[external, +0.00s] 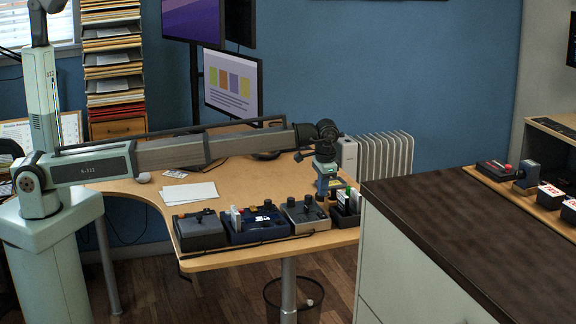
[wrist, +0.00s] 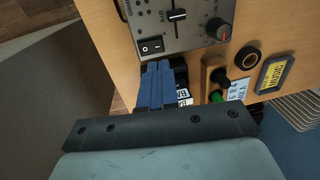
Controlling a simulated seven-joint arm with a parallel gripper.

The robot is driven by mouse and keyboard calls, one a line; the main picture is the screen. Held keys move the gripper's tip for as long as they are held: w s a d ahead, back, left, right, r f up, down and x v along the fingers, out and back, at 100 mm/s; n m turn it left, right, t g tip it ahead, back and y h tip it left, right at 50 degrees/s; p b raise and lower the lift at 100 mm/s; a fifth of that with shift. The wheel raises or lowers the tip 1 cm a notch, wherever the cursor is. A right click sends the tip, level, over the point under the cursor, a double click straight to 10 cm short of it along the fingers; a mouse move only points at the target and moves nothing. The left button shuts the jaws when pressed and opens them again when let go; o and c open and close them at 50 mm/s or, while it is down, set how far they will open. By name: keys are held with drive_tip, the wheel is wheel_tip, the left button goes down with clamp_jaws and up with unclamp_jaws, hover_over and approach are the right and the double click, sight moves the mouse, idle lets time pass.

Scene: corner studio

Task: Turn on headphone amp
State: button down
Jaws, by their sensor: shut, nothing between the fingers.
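A grey panel device (wrist: 190,22) lies at the top of the wrist view. It has a black rocker switch (wrist: 151,45), a slider and a red-marked knob (wrist: 219,29). It seems to be the grey box with knobs (external: 304,213) on the desk in the external view. I cannot read a label that names it the headphone amp. My gripper (external: 327,195) points down over the desk's right end. In the wrist view its blue fingers (wrist: 158,70) are together and empty, their tips just below the rocker switch. Whether they touch anything is unclear.
A black holder (external: 346,217) with upright items stands right of the grey box. A dark blue unit (external: 256,234) and another grey box (external: 199,233) stand to its left. A yellow "MUSIC" tag (wrist: 273,75) lies right in the wrist view. A dark-topped cabinet (external: 440,205) stands close by at right.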

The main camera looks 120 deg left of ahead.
sight(321, 212)
drive_tip(key=f, duration=0.6)
drive_tip(key=shift+s+a+f, duration=0.25)
drive_tip(key=shift+s, duration=0.05)
drive_tip(key=shift+f, duration=0.2)
idle(0.3)
drive_tip(key=shift+w+d+r, duration=0.2)
drive_tip(key=shift+w+d, duration=0.3)
drive_tip(key=shift+w, duration=0.05)
wheel_tip(321, 212, up, 14)
drive_tip(key=w+d, duration=0.1)
idle(0.7)
